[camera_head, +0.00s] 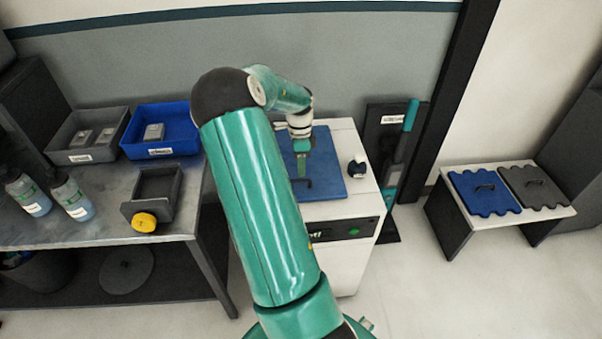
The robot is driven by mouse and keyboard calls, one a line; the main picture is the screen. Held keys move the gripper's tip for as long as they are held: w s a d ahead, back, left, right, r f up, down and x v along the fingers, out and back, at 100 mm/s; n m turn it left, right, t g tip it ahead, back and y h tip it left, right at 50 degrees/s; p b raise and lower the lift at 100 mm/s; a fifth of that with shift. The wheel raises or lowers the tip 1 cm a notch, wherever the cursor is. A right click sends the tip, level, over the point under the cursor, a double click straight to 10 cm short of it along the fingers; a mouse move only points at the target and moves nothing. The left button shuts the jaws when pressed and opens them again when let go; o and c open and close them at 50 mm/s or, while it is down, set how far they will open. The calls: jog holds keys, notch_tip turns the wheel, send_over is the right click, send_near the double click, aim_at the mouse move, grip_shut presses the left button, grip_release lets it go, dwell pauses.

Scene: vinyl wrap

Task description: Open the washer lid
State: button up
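The washer (340,280) is a white cabinet with a dark front panel and a green button. Its blue lid (330,168) lies flat on top and looks shut. A dark handle (308,184) shows near the lid's front edge. My gripper (299,178) points down over the lid, at or just behind the handle. I cannot tell whether it touches the handle or whether its fingers are open. My arm hides the lid's left part and much of the washer's left side.
A metal bench (90,222) stands left, with a grey bin (88,157), a blue bin (163,149), bottles and a dark tray holder. A small black-and-white item (357,166) sits right of the lid. A low table (455,226) with two mats stands right.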

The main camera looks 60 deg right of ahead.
jog(key=shift+s+a+f, duration=0.1)
jog(key=shift+a+f, duration=0.05)
jog(key=shift+f, duration=0.75)
jog(key=shift+s+a+f, duration=0.1)
jog(key=shift+f, duration=0.75)
jog(key=shift+c, duration=0.4)
grip_shut()
